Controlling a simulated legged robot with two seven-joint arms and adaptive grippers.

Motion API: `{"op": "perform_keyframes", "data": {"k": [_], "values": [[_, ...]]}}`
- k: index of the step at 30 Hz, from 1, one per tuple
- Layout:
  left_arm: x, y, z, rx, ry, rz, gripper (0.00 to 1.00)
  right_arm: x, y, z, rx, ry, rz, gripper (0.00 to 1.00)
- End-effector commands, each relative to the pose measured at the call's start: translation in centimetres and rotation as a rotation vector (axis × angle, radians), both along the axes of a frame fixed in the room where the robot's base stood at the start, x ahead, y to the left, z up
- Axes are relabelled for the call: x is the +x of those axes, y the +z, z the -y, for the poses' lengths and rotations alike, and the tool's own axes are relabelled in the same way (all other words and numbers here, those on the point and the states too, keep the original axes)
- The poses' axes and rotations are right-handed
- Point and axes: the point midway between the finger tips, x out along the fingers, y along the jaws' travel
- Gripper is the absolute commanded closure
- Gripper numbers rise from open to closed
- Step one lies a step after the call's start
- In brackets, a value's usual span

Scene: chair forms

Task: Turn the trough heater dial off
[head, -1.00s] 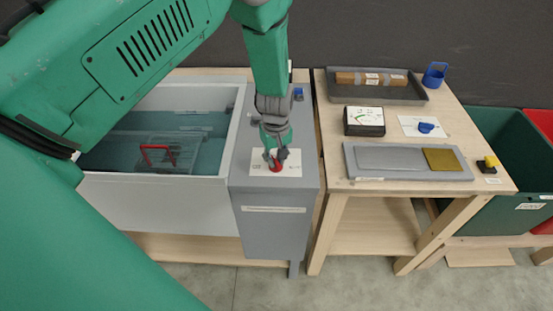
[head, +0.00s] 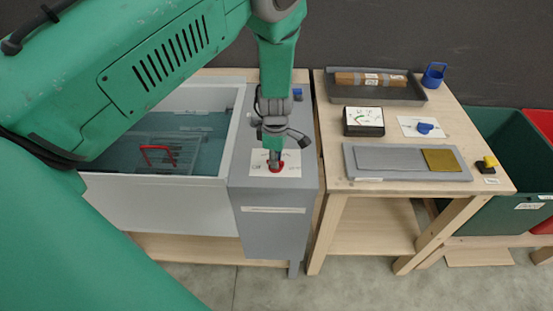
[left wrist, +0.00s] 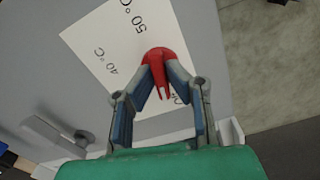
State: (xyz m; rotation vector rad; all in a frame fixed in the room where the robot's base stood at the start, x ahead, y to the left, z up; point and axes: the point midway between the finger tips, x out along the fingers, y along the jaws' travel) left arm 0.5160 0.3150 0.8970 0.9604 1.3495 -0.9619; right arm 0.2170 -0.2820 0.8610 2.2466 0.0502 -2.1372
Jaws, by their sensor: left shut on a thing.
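The red heater dial (head: 276,167) sits on a white label plate (head: 290,158) on top of the grey box beside the trough. My left gripper (head: 275,157) points down at it, shut on the dial. In the left wrist view the dial (left wrist: 160,60) is between the two fingertips, its narrow split end towards the palm. The plate there reads 40 °C and 50 °C; another mark beside the right finger is partly hidden. I cannot read the dial's exact setting. My right gripper is not in view.
The trough (head: 150,205) with water and a red-handled basket (head: 158,153) is left of the box. A wooden table (head: 410,185) to the right holds a grey tray (head: 415,93), a black box (head: 364,122), a blue knob (head: 425,128) and a flat panel (head: 400,175).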

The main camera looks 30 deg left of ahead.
Motion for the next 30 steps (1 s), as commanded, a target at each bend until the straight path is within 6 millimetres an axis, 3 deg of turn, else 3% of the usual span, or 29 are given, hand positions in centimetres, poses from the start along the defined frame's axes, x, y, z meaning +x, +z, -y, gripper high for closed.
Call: {"op": "perform_keyframes", "data": {"k": [1, 12, 29, 30], "values": [[0.71, 0.49, -0.33, 0.008, 0.032, 0.019, 1.00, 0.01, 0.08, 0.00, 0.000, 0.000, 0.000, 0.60], [0.67, 0.46, -0.29, 0.006, 0.202, 0.018, 1.00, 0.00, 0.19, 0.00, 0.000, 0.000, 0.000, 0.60], [0.65, 0.44, -0.30, 0.005, 0.236, 0.017, 1.00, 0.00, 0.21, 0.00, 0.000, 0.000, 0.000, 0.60], [0.65, 0.44, -0.30, 0.005, 0.236, 0.017, 0.85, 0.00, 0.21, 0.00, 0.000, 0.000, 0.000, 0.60]]}}
